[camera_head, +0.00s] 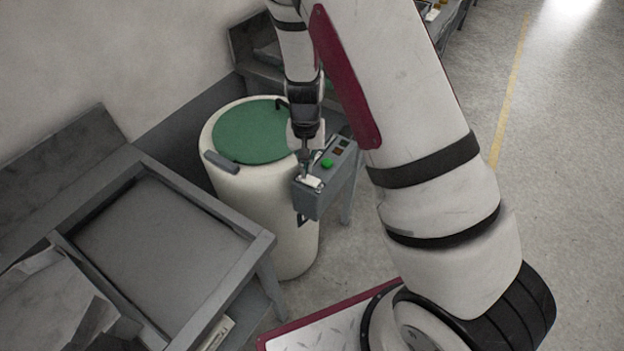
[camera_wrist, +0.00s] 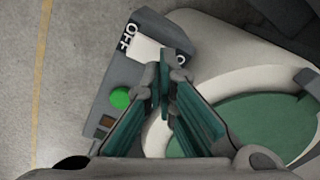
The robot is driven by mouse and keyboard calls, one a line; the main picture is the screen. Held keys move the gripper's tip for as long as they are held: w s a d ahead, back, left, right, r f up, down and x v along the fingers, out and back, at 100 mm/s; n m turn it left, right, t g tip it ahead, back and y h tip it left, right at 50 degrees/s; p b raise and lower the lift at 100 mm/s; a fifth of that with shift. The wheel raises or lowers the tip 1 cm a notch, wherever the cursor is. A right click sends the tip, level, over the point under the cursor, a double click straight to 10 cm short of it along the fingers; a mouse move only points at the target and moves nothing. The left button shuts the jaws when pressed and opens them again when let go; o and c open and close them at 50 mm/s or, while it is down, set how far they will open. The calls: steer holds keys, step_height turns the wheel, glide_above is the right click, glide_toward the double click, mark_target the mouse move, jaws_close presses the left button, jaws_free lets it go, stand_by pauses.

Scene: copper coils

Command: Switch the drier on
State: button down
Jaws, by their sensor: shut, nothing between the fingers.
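The drier (camera_head: 225,195) is a cream round drum with a green lid (camera_head: 248,130). The lid also shows in the wrist view (camera_wrist: 262,125). A grey control box (camera_head: 340,171) stands at its right side. It has a green button (camera_head: 327,163) and a white switch (camera_head: 311,181) at its near end. In the wrist view the white switch (camera_wrist: 146,48) has the word OFF (camera_wrist: 129,36) at its left end; the label at the other end is partly hidden. My gripper (camera_wrist: 167,55) is shut and empty, its tips over the switch's right part. I cannot tell whether they touch it.
A grey table with a recessed top (camera_head: 155,240) stands left of the drier. Crumpled grey sheets (camera_head: 55,300) lie at its left. A wall is behind. Open floor (camera_head: 570,170) with a yellow line (camera_head: 508,95) lies to the right.

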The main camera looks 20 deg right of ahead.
steer(key=shift+r+p, duration=0.8)
steer(key=shift+r, duration=1.5)
step_height(320, 180, up, 11)
steer(key=t+y, duration=0.1)
glide_above(304, 189)
steer(key=s+r+n+t, duration=0.1)
steer(key=s+r, duration=0.2)
steer(key=r, duration=0.2)
steer(key=s+r+n, duration=0.1)
steer(key=s+r, duration=0.2)
steer(key=r, duration=0.3)
steer(key=s+r+n+t, duration=0.1)
steer(key=s+r, duration=0.4)
steer(key=s, duration=0.3)
steer(key=s+d+r+n+t+h, duration=0.1)
steer(key=s+r+t, duration=0.1)
steer(key=s+r, duration=0.3)
steer(key=s, duration=0.3)
steer(key=shift+s+d+n+t, duration=0.2)
steer(key=shift+d+n+t, duration=0.1)
steer(key=shift+n, duration=0.1)
